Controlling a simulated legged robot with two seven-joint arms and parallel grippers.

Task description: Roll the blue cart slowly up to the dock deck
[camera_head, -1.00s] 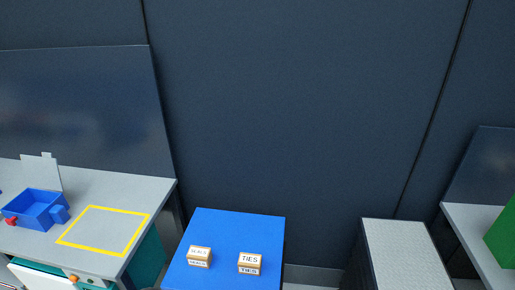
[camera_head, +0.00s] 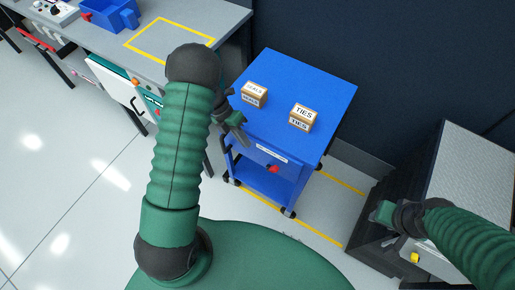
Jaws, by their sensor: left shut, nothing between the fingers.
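The blue cart (camera_head: 310,80) stands upright on its wheels in the middle of the head view, with a lower shelf and a red knob on its near side. Two small labelled boxes sit on its top: one reads TIES (camera_head: 301,118), the other's label (camera_head: 255,94) is too small to read surely. The dock deck (camera_head: 478,180), a grey textured top on a dark block, is to the right, apart from the cart. My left gripper (camera_head: 238,134) is shut and empty at the cart's near left edge; contact is unclear. My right gripper (camera_head: 383,212) is beside the dock's near side; its fingers are unclear.
A grey bench (camera_head: 225,15) with a blue bin (camera_head: 112,14) and a yellow outlined square stands at left, close to the cart. Yellow floor lines (camera_head: 290,215) run beside and beyond the cart toward the dock. Open white floor lies at left.

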